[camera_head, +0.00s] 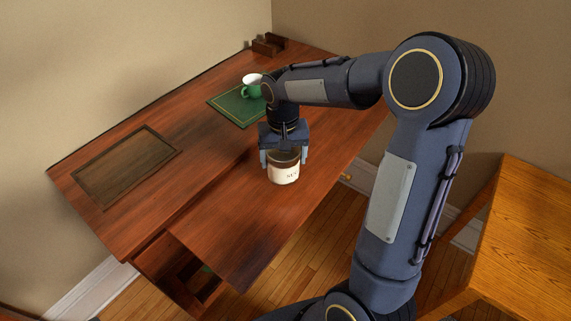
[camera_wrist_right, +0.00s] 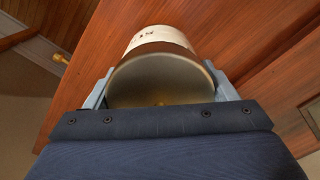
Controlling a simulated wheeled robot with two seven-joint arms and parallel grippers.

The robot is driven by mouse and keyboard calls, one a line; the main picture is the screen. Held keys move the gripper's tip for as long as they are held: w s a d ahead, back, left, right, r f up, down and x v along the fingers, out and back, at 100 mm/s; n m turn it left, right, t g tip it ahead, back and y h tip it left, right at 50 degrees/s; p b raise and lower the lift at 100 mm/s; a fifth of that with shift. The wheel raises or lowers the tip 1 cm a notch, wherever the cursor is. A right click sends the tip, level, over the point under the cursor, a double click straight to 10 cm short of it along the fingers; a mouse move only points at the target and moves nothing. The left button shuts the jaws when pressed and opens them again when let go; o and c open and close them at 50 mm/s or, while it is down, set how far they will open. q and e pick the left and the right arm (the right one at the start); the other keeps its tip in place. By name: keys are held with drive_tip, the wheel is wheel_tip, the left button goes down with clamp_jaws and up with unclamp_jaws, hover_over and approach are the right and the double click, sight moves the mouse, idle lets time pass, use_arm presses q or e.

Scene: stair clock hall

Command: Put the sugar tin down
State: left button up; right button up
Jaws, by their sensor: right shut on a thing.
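The sugar tin (camera_head: 284,173) is a white tin with a dark band at the top and dark lettering on its side. My right gripper (camera_head: 284,158) comes down from above and is shut on the tin near its top. The tin is upright at the front part of the wooden desk (camera_head: 235,190); I cannot tell whether its base touches the desk. In the right wrist view the tin (camera_wrist_right: 152,40) shows its round grey lid between the two fingers (camera_wrist_right: 160,88). My left gripper is not in view.
A green mat (camera_head: 236,109) with a green and white cup (camera_head: 251,88) lies behind the gripper. A dark inset panel (camera_head: 127,165) is at the left of the desk. A wooden holder (camera_head: 268,44) stands at the far corner. The desk left of the tin is clear.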

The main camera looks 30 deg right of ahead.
drive_tip(key=shift+w+d+f, duration=0.15)
drive_tip(key=shift+d+f, duration=0.05)
drive_tip(key=f, duration=0.3)
drive_tip(key=shift+w+d+f, duration=0.15)
drive_tip(key=shift+d, duration=0.15)
drive_tip(key=shift+f, duration=0.25)
